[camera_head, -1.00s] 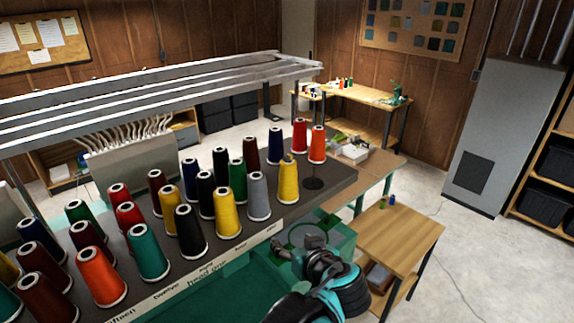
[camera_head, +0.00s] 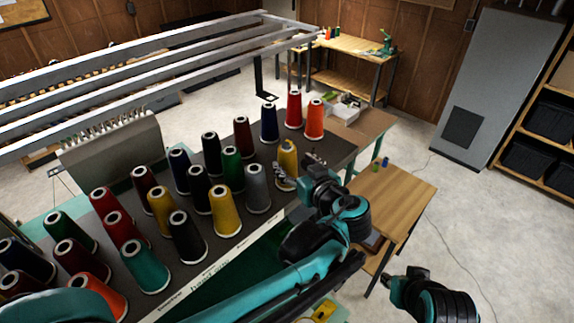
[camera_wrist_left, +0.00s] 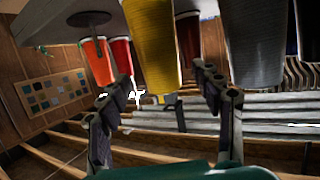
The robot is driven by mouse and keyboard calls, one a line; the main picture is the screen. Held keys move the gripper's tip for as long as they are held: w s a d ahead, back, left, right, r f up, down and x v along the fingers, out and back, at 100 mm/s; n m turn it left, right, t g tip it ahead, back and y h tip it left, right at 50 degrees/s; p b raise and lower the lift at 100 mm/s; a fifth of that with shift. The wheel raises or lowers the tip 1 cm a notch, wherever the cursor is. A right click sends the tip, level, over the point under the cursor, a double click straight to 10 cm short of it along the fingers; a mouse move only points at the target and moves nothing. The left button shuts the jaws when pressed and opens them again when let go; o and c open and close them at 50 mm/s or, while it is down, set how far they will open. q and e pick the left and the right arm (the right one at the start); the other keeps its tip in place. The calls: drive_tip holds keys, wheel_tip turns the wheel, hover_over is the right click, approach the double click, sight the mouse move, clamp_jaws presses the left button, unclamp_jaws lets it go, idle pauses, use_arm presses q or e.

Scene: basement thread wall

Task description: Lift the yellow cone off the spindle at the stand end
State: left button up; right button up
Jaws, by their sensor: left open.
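The yellow cone (camera_head: 288,155) stands upright on the rack near its right end, behind the grey cone. My left gripper (camera_head: 297,172) is at this cone with a finger on its near side. In the left wrist view, which is upside down, the yellow cone (camera_wrist_left: 151,45) shows large, with its narrow top and the spindle tip between the two spread fingers of my open left gripper (camera_wrist_left: 162,95). I see no clear finger contact. Part of my right arm shows at the bottom right; its fingers cannot be made out.
A grey cone (camera_head: 257,188), a red cone (camera_head: 293,110) and an orange cone (camera_head: 314,120) stand close by. An empty spindle disc (camera_wrist_left: 88,18) is beside the yellow cone. Metal rails (camera_head: 200,52) run above the rack. A small wooden table (camera_head: 390,205) stands right.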

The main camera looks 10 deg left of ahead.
use_arm(q)
drive_tip(key=x, duration=0.5)
drive_tip(key=shift+r+p, duration=0.15)
drive_tip(key=shift+p, duration=0.2)
drive_tip(key=shift+c, duration=0.9)
drive_tip(key=c, duration=1.2)
drive_tip(key=shift+o, duration=0.2)
wheel_tip(320, 180, up, 10)
drive_tip(key=shift+r, duration=0.1)
